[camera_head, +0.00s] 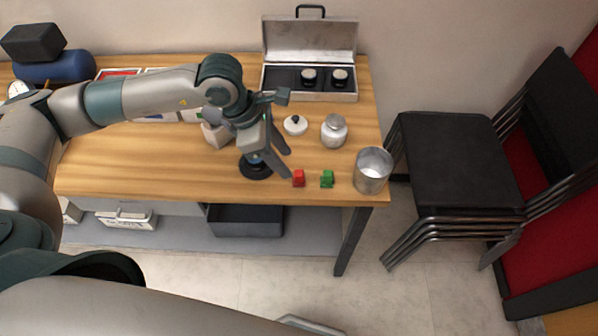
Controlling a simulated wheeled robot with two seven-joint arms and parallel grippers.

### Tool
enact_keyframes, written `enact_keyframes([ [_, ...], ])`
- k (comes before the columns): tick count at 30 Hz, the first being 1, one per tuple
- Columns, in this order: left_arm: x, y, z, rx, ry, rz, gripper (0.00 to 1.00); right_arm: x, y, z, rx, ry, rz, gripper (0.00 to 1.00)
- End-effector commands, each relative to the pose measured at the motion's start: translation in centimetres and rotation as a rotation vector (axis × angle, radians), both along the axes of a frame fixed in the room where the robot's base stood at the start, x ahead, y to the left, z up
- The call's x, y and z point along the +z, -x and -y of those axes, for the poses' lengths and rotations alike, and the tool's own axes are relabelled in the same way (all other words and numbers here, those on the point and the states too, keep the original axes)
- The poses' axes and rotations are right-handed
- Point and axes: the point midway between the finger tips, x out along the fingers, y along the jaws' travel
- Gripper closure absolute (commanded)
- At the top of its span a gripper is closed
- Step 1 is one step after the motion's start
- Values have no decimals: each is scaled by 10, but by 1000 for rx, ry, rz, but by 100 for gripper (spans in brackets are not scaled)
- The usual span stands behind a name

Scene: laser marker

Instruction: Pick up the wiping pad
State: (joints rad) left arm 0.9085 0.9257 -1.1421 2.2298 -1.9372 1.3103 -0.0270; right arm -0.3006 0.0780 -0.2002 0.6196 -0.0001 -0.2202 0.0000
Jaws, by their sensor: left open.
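My left gripper (287,165) reaches in from the left, pointing down over the table (170,180). Its jaws are open and nothing shows between them. Just left of the fingers, a dark round piece (255,170) stands low on the table, partly hidden by the gripper. A pale block (215,134) sits behind and left of it, partly covered by my arm. I cannot tell for sure which of these is the wiping pad. My right gripper is out of view.
A lidded jar (334,131), a white lid (295,125) and an open case (310,80) are behind. Stacked chairs (455,160) stand right.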

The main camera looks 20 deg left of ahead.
Motion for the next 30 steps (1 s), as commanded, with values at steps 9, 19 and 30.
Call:
enact_keyframes([
  [9, -29, -4, 12, -1, -1, -1, 59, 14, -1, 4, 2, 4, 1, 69],
  [19, -31, -4, 12, -1, -1, 0, 59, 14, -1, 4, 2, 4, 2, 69],
  [30, -48, -15, 24, 1, -1, -2, 59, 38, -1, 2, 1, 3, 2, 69],
])
